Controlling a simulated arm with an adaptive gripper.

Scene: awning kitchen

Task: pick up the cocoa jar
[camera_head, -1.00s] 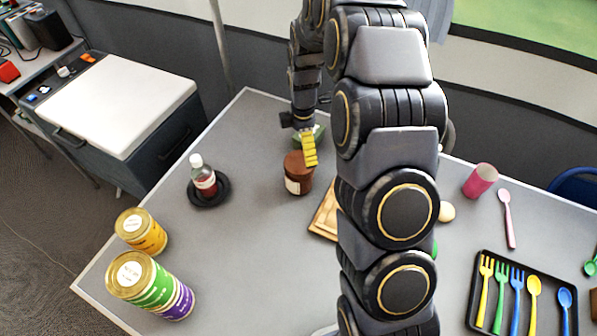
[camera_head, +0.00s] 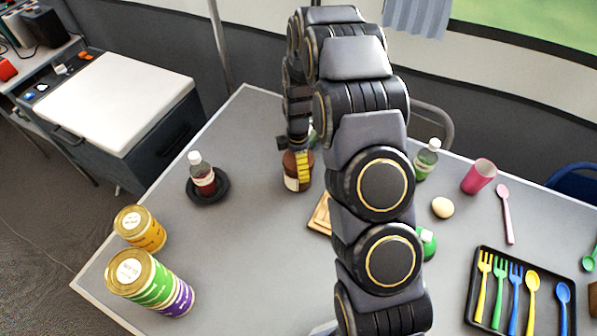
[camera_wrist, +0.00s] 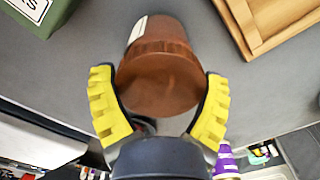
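The cocoa jar, a brown jar with a brown lid and a pale label, stands on the grey table (camera_head: 235,250) in the head view (camera_head: 289,177). In the wrist view the jar (camera_wrist: 160,75) fills the middle, its lid facing the camera. My gripper (camera_wrist: 159,78) has its yellow fingers spread, one on each side of the jar. The fingers are close to the lid; I cannot tell whether they touch it. In the head view one yellow finger (camera_head: 304,168) overlaps the jar's right side, and the other is hidden.
A wooden board (camera_head: 319,215) lies just in front of the jar, partly behind my arm. A red-drink bottle (camera_head: 203,178) stands on a black coaster to the left. A green box (camera_wrist: 45,15) is near the jar. Cans (camera_head: 140,228) stand at the front left, a cutlery tray (camera_head: 480,313) at the right.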

